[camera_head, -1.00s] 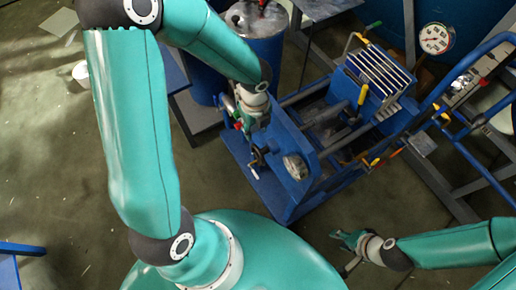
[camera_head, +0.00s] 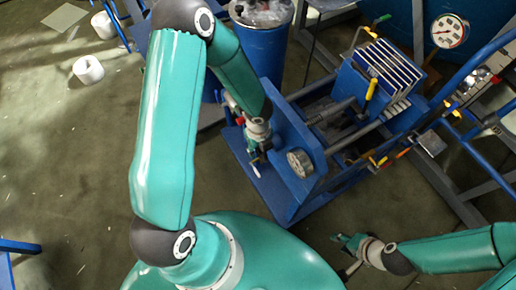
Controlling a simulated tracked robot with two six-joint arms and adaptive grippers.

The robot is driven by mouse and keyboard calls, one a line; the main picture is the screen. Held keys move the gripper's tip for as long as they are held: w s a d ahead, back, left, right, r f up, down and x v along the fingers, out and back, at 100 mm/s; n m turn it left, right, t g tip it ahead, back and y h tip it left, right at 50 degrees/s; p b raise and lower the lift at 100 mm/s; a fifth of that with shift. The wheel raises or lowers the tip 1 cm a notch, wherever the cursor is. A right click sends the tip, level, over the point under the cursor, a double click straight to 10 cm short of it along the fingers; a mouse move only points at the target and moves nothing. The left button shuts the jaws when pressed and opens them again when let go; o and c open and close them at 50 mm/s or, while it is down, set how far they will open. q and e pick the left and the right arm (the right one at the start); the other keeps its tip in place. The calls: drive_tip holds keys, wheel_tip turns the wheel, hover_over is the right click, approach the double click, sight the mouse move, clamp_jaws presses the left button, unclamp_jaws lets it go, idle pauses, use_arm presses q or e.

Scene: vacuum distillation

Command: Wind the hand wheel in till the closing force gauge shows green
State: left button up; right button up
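The blue press frame (camera_head: 290,138) stands right of centre, with a stack of plates (camera_head: 385,68) at its far end. A small pale handle tip (camera_head: 256,172) shows just below the gripper. Whether its fingers are closed on the wheel cannot be told. My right gripper (camera_head: 343,256) is low over the floor, apart from the press, with its fingers spread and empty.
A blue drum (camera_head: 262,45) stands behind my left arm. Another dial gauge (camera_head: 450,31) is at the back right. Blue rails (camera_head: 478,72) run along the right. White rolls (camera_head: 88,70) lie on the floor at the left. Floor left of my arm is mostly clear.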

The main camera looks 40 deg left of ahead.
use_arm(q)
drive_tip(key=shift+c, duration=0.2)
clamp_jaws()
drive_tip(key=shift+w+f+b, duration=0.1)
drive_tip(key=shift+f+b, duration=0.05)
drive_tip(key=shift+b, duration=0.15)
drive_tip(key=y+b, duration=0.1)
drive_tip(key=b, duration=0.3)
drive_tip(key=shift+t+b, duration=0.3)
drive_tip(key=shift+b, duration=0.05)
drive_tip(key=shift+r, duration=0.25)
drive_tip(key=shift+o, duration=0.2)
unclamp_jaws()
